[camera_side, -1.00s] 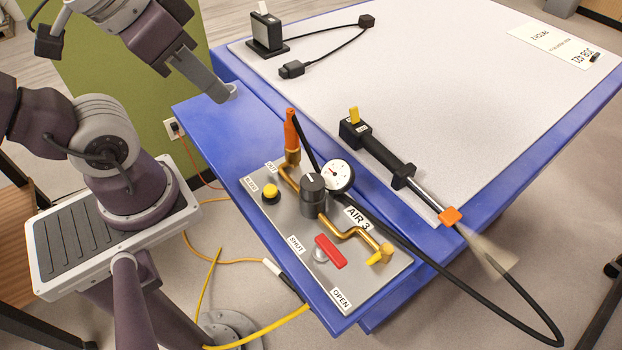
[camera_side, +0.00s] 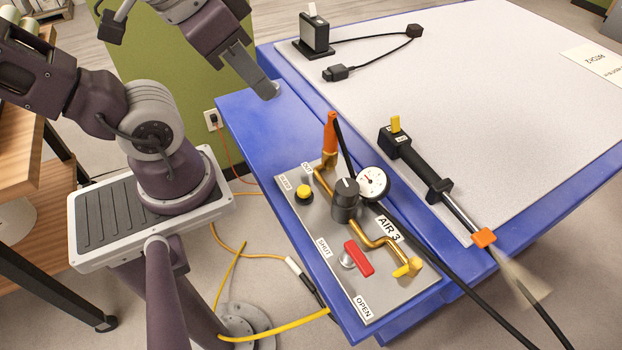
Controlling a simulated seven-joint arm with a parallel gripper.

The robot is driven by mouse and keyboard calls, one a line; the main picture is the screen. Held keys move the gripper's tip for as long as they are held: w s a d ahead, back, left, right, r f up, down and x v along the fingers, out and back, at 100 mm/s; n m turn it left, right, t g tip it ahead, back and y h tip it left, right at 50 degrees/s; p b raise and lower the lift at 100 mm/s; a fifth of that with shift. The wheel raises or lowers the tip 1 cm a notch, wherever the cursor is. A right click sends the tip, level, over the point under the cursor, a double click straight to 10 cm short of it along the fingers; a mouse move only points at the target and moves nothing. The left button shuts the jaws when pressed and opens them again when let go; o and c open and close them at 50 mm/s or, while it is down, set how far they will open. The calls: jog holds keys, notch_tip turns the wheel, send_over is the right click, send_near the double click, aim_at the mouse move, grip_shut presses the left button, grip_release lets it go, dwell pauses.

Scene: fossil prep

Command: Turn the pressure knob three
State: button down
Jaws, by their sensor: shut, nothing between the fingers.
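The pressure knob (camera_side: 345,199) is a dark ribbed cylinder with a pale pointer line on top. It stands on the grey AIR 3 panel (camera_side: 321,239), beside a round white gauge (camera_side: 372,183) with a red needle. My gripper (camera_side: 269,91) is at the upper left, over the blue edge of the bench, well apart from the knob. Its fingers are together and hold nothing. A red lever (camera_side: 358,258) sits on the panel between the SHUT and OPEN labels. A yellow button (camera_side: 304,193) is at the panel's left.
An air tool (camera_side: 423,170) with a black hose lies on the pale mat (camera_side: 480,90) right of the panel. A black stand (camera_side: 314,38) with a cabled plug is at the back. An orange-tipped fitting (camera_side: 330,136) rises from the brass pipe. The blue bench strip (camera_side: 260,130) left of the panel is clear.

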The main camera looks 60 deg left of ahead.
aim_at(348, 187)
dwell(0.4)
jog(key=c, duration=1.7)
grip_release()
jog(key=shift+w+d, duration=0.15)
jog(key=shift+w, duration=0.1)
jog(key=o, duration=0.7)
jog(key=w+d+n+g, duration=0.1)
jog(key=w+d+f+n, duration=0.1)
jog(key=w+n, duration=0.1)
jog(key=w+d+f+n+g, duration=0.1)
jog(key=shift+w+g, duration=0.25)
jog(key=shift+g, duration=0.05)
jog(key=shift+o, duration=0.4)
jog(key=w+d+f+n+g, duration=0.1)
jog(key=f+n, duration=0.1)
jog(key=w+d+f+n, duration=0.1)
jog(key=d+f, duration=0.1)
jog(key=w+d+f+n+g, duration=0.1)
jog(key=w+d+f+n, duration=0.1)
jog(key=shift+d+n+g, duration=0.25)
jog(key=shift+n+g, duration=0.05)
jog(key=shift+n, duration=0.4)
jog(key=f, duration=0.7)
jog(key=shift+w+d+f, duration=0.15)
jog(key=shift+d+f, duration=0.1)
jog(key=shift+d, duration=0.05)
jog(key=shift+f, duration=0.2)
grip_shut()
